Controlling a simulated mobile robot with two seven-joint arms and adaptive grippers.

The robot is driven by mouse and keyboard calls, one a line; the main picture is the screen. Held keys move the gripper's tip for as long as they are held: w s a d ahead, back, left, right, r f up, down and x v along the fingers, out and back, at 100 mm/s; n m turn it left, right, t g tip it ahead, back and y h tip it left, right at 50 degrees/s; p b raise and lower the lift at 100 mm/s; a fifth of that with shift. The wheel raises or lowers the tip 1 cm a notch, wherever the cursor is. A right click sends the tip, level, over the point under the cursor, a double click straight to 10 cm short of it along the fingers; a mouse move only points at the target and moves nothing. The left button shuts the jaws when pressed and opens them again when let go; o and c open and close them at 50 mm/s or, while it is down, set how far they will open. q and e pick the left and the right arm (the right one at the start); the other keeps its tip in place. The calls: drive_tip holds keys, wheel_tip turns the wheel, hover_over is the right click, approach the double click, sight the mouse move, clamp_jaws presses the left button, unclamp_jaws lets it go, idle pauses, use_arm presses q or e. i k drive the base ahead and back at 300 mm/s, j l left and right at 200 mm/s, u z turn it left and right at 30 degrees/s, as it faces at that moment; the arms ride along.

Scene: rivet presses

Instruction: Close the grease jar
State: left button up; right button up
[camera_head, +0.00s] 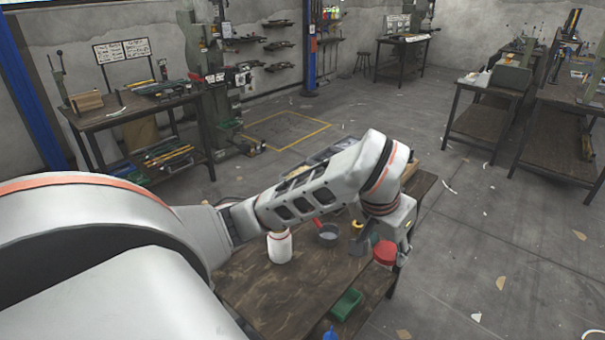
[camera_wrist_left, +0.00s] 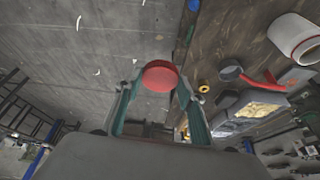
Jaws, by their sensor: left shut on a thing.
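My left gripper (camera_head: 384,246) is over the right edge of the workbench, shut on a round red lid (camera_head: 386,254). In the left wrist view, the red lid (camera_wrist_left: 160,76) sits between the two fingertips of this gripper (camera_wrist_left: 158,85), against a background of floor. A white grease jar (camera_head: 279,247) stands upright on the left part of the bench, well apart from the gripper and partly under my forearm. The jar (camera_wrist_left: 292,38) also shows in the left wrist view, with a reddish ring near one end. My right gripper is not in view.
The wooden bench (camera_head: 262,295) also bears a grey pan (camera_head: 328,237) with a red handle, a yellow ring (camera_head: 357,226), a green bin (camera_head: 347,303) and a blue object (camera_head: 330,333). A tray stands behind, partly hidden by my arm. Bare wood lies in front of the jar.

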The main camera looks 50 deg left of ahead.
sight(280, 247)
drive_tip(key=k+j, duration=0.15)
drive_tip(key=k, duration=0.25)
drive_tip(key=k+j, duration=0.2)
drive_tip(key=k, duration=0.25)
drive_tip(key=u, duration=1.85)
